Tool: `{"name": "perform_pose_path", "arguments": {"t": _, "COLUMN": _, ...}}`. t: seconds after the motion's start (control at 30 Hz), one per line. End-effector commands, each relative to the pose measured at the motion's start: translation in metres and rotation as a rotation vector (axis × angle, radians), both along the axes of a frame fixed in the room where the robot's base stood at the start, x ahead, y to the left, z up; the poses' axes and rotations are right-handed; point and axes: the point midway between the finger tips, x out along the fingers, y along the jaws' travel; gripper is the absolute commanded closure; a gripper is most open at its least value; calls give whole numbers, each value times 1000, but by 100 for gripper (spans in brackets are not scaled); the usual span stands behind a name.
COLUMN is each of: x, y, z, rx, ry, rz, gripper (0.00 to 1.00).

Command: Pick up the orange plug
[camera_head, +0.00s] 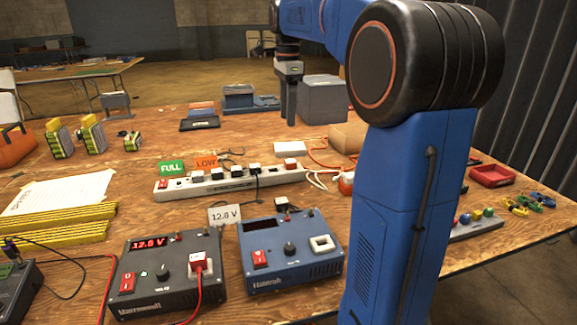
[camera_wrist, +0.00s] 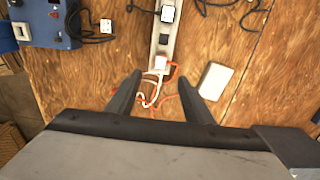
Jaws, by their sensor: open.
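An orange cord (camera_head: 322,158) lies on the wooden table behind the right end of the power strip (camera_head: 232,183). An orange-red piece with some white (camera_head: 346,183) sits beside the strip's right end, partly behind my arm; I cannot tell whether it is the orange plug. In the wrist view the orange cord (camera_wrist: 166,98) lies below and between my fingers, next to white cords. My gripper (camera_head: 289,118) is open and empty above the table's far part; its spread fingers also show in the wrist view (camera_wrist: 162,78).
A white block (camera_wrist: 215,81) lies right of the cords. Several dark and white plugs sit in the strip. Two power units, one black (camera_head: 165,275) and one blue (camera_head: 290,255), stand in front. A grey box (camera_head: 323,100) stands beside my gripper.

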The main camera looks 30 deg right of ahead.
Motion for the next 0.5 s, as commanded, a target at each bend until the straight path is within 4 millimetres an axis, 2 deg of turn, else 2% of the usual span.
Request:
{"name": "perform_pose_path", "arguments": {"t": 0.3, "x": -1, "y": 0, "z": -58, "rx": 1, "ry": 3, "rz": 2, "gripper": 53}}
{"name": "perform_pose_path", "arguments": {"t": 0.5, "x": -1, "y": 0, "z": -87, "rx": 0, "ry": 1, "rz": 2, "gripper": 53}}
